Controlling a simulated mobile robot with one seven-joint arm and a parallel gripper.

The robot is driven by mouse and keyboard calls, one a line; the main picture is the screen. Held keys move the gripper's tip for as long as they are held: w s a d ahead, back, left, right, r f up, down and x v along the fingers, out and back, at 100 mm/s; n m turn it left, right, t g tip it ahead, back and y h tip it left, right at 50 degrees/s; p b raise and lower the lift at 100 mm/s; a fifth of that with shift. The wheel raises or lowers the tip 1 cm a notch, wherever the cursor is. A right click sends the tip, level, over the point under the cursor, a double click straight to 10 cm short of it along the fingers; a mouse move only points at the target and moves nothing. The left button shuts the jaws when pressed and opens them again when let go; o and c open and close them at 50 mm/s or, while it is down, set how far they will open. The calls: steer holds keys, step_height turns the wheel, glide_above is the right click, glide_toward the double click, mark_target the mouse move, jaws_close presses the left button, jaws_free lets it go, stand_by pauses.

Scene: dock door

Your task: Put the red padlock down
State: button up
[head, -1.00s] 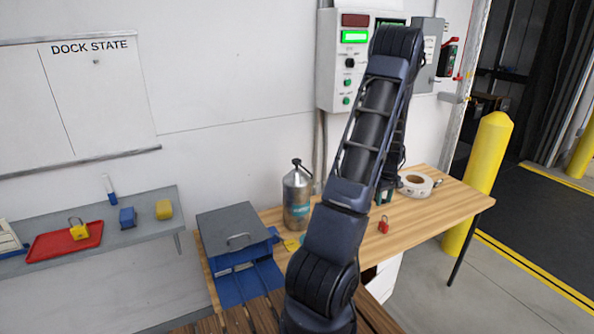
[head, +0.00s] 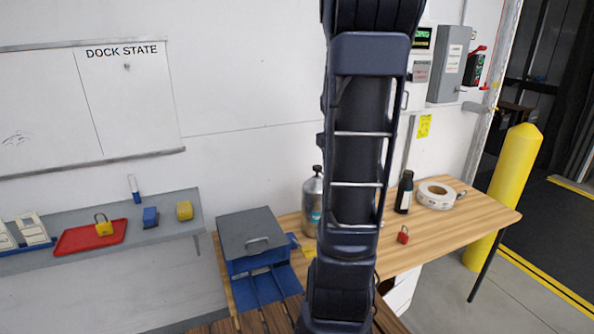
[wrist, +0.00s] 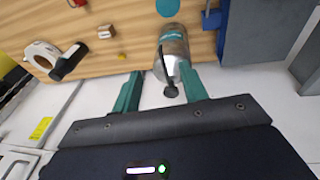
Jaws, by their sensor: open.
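The red padlock (head: 403,235) rests on the wooden workbench (head: 455,228), right of my arm in the head view. A red piece that looks like it (wrist: 78,3) is cut off by the top edge of the wrist view. My gripper (wrist: 161,72) is open, with its teal fingers apart and nothing held between them. It is well away from the padlock. The silver bottle (wrist: 174,48) lies in line with the finger gap, beyond the fingertips. In the head view my arm rises out of the frame and my gripper is not visible.
A dark bottle (head: 404,192) and a tape roll (head: 436,195) stand behind the padlock. A blue-grey box (head: 250,232) is at the bench's left. A shelf holds a red tray (head: 75,241) with a yellow padlock (head: 103,226). A yellow post (head: 512,180) stands at right.

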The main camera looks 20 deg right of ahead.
steer(key=s+a+r+t, duration=0.1)
steer(key=s+a+r, duration=0.2)
steer(key=s+a, duration=0.5)
steer(key=s+a+r+t+y, duration=0.1)
steer(key=s+a+r, duration=0.2)
steer(key=s+a, duration=0.4)
steer(key=a, duration=0.5)
steer(key=shift+s+a+r+t+y, duration=0.15)
steer(key=shift+s+r+t+y, duration=0.15)
steer(key=shift+s+r, duration=0.1)
